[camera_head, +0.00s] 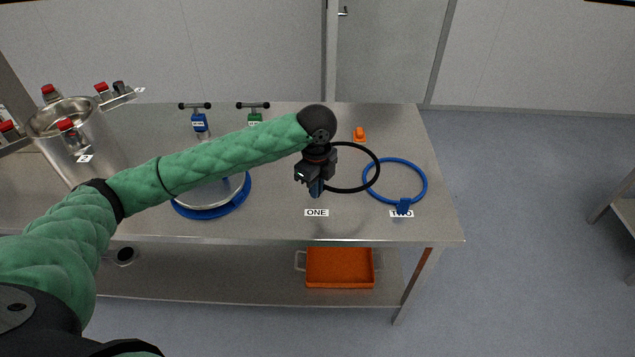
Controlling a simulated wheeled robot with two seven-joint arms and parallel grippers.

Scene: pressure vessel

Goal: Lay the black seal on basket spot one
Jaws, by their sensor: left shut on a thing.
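The black seal (377,163) is a thin black ring above the right half of the steel table. My left gripper (317,189) is shut on the seal at the ring's left side, with a blue piece showing at its fingers. The label ONE (317,212) is on the table just in front of the gripper and marks spot one. The gripper and forearm hide part of the ring and the table behind them. I cannot tell how high the seal is above the table. My right gripper is not in view.
A blue ring (424,178) with a tab lies at label TWO (396,213). An orange piece (360,135) stands behind the seal. A steel vessel (75,135) and a blue-rimmed round lid (243,199) are left. An orange tray (340,268) sits on the lower shelf.

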